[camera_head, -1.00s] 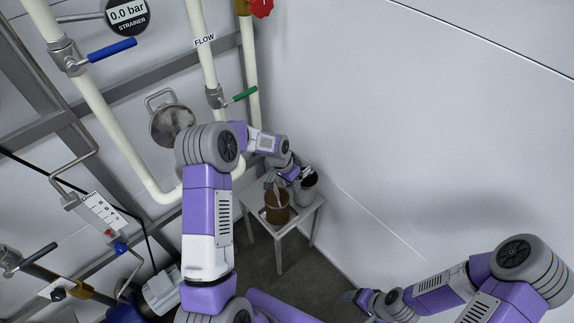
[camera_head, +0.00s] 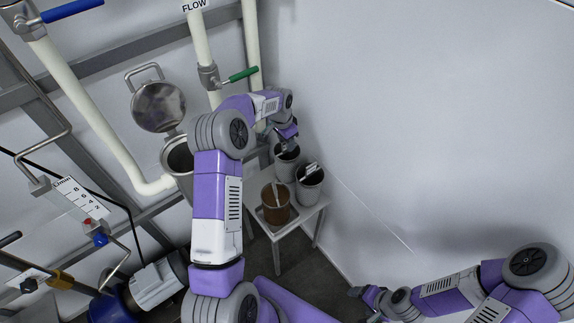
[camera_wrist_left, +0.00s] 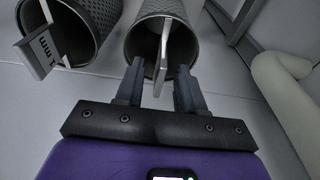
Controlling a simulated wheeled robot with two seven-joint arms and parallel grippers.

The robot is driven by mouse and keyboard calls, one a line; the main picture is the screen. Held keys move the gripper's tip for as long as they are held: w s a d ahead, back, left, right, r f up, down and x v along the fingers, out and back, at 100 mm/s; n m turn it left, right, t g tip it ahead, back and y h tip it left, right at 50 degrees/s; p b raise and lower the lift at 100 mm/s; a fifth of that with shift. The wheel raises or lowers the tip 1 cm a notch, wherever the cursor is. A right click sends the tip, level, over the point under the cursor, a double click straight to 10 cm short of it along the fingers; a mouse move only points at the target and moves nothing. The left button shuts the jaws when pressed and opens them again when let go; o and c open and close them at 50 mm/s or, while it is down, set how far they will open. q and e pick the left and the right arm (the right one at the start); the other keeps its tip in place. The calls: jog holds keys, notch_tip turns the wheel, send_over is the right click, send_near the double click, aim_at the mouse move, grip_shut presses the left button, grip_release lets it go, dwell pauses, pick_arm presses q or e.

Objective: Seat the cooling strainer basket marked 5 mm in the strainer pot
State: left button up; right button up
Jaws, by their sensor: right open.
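My left gripper (camera_head: 287,141) is over the rear basket (camera_head: 287,158) on a small white table. In the left wrist view, its open fingers (camera_wrist_left: 158,88) point at that mesh basket (camera_wrist_left: 190,22); the basket's upright handle plate (camera_wrist_left: 162,55) stands between them, seen edge-on, its marking unreadable. A second basket (camera_wrist_left: 85,18) beside it carries a tag reading 1 mm (camera_wrist_left: 42,50). The head view also shows a grey basket with a white tag (camera_head: 310,186) and a brown basket (camera_head: 276,208). The strainer pot (camera_head: 176,158) is open, partly hidden by my left arm. My right gripper (camera_head: 362,296) is open, low right.
The pot's round lid (camera_head: 158,106) stands open against the wall side. Pipes with a green-handled valve (camera_head: 240,75) rise behind my left arm. A motor (camera_head: 155,285) sits low left. The white table (camera_head: 300,222) stands near the right wall; floor beside it is clear.

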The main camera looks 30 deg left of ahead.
pick_arm(q)
jog(key=shift+w+f, duration=0.1)
jog(key=shift+f, duration=0.4)
grip_shut()
jog(key=shift+r, duration=0.1)
dwell(0.9)
